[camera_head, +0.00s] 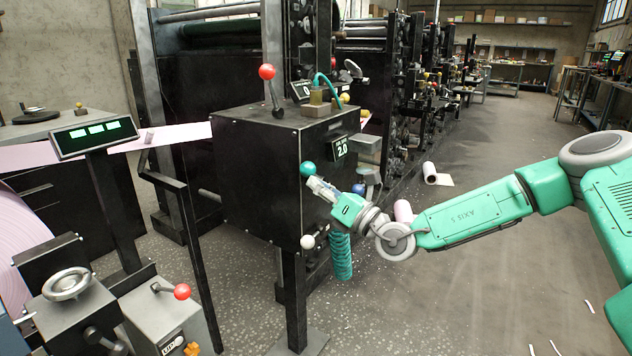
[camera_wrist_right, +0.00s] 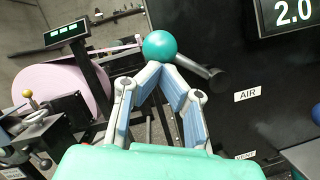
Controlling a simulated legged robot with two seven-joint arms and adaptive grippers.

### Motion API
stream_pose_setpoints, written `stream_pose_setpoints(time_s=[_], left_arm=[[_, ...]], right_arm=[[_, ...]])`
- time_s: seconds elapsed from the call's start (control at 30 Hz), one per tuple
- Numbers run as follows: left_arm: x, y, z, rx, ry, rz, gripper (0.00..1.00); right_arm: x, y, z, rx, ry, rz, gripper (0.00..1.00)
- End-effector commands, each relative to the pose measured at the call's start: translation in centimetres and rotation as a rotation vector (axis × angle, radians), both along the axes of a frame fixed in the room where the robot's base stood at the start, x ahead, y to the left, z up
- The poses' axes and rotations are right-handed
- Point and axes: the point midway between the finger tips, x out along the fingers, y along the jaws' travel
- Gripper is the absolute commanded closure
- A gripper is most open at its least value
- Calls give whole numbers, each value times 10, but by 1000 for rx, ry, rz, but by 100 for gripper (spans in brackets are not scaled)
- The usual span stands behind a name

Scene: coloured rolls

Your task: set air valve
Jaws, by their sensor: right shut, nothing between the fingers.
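A teal ball knob (camera_head: 307,168) sits at the side of the black machine box (camera_head: 255,165). In the right wrist view the teal ball (camera_wrist_right: 160,46) is at the end of a dark lever (camera_wrist_right: 205,73), left of a white AIR label (camera_wrist_right: 247,95). A display (camera_head: 341,149) on the box reads 2.0; it also shows in the wrist view (camera_wrist_right: 290,13). My right gripper (camera_head: 313,184) is shut and empty, its fingertips meeting right at the ball's lower edge; I cannot tell whether they touch. My left gripper is not in view.
A white ball (camera_head: 307,241) and a blue ball (camera_head: 358,189) sit lower by the box. A red-knobbed lever (camera_head: 267,72) stands on top. A console with a green display (camera_head: 95,135) stands at left.

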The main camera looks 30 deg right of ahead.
Motion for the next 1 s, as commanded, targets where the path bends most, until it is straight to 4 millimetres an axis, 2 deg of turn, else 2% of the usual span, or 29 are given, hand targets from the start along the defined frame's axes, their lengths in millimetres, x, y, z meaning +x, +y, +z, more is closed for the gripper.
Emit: stream_pose_setpoints(time_s=[0.03, 0.1, 0.5, 0.57, 1.0], left_arm=[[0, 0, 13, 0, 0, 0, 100], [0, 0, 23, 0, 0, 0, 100], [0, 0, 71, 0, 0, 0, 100], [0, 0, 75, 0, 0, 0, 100], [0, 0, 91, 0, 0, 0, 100]], right_arm=[[1, -1, 9, 35, 15, -1, 100], [2, -3, 15, 95, 38, -1, 100], [8, -19, 32, 437, 180, -2, 100], [9, -21, 34, 481, 197, -2, 100], [14, -34, 38, 478, 196, -1, 100]])
